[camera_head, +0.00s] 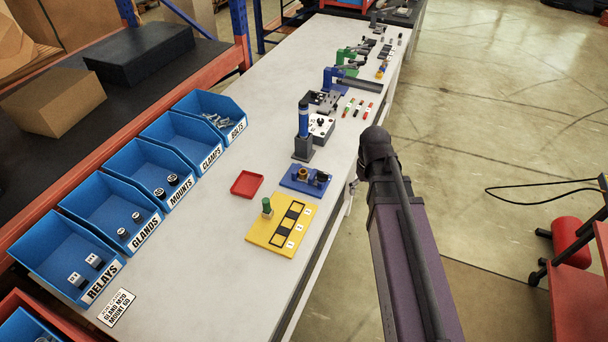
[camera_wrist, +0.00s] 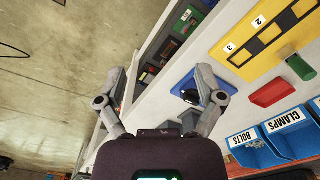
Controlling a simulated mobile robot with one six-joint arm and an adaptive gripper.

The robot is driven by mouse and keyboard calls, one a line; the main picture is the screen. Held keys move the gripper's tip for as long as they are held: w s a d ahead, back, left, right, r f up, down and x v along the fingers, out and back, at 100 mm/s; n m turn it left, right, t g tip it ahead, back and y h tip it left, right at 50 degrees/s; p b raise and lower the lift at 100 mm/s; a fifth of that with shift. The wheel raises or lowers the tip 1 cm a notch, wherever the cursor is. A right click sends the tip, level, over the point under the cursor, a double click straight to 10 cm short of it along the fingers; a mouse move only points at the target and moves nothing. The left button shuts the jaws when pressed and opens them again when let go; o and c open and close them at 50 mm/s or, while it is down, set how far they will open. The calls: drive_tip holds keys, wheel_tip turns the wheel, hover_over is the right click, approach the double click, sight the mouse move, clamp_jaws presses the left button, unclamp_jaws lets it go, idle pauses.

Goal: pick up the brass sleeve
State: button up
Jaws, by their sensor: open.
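The brass sleeve (camera_head: 303,174) is a small gold-brown ring on the blue fixture (camera_head: 291,183), beside a dark block on the same base. My gripper (camera_wrist: 159,82) is open and empty in the wrist view, its two grey fingers spread wide. The blue fixture (camera_wrist: 182,84) shows there partly behind the right-hand finger, and I cannot make out the sleeve in that view. In the head view my arm reaches up along the table's right edge, and the gripper is not clearly visible.
A yellow board (camera_head: 262,232) with a green cylinder (camera_head: 267,206) and a red tray (camera_head: 247,184) lie near the fixture. A blue-topped post (camera_head: 303,128) stands behind it. Blue bins (camera_head: 207,107) line the left edge. Bare table (camera_head: 218,225) lies between bins and board.

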drive_tip(key=w+a+n, duration=0.5)
drive_tip(key=w+a, duration=0.3)
drive_tip(key=w, duration=0.3)
drive_tip(key=n, duration=0.6)
hover_over(303, 172)
drive_tip(key=shift+s+f+b, duration=0.4)
drive_tip(key=shift+f, duration=0.05)
wheel_tip(303, 172, down, 9)
drive_tip(key=b, duration=0.8)
drive_tip(key=shift+r+b, duration=0.2)
drive_tip(key=shift+b, duration=0.1)
drive_tip(key=shift+f, duration=0.15)
drive_tip(key=shift+s+f+b, duration=0.2)
drive_tip(key=shift+f+b, duration=2.3)
drive_tip(key=shift+b, duration=0.1)
clamp_jaws()
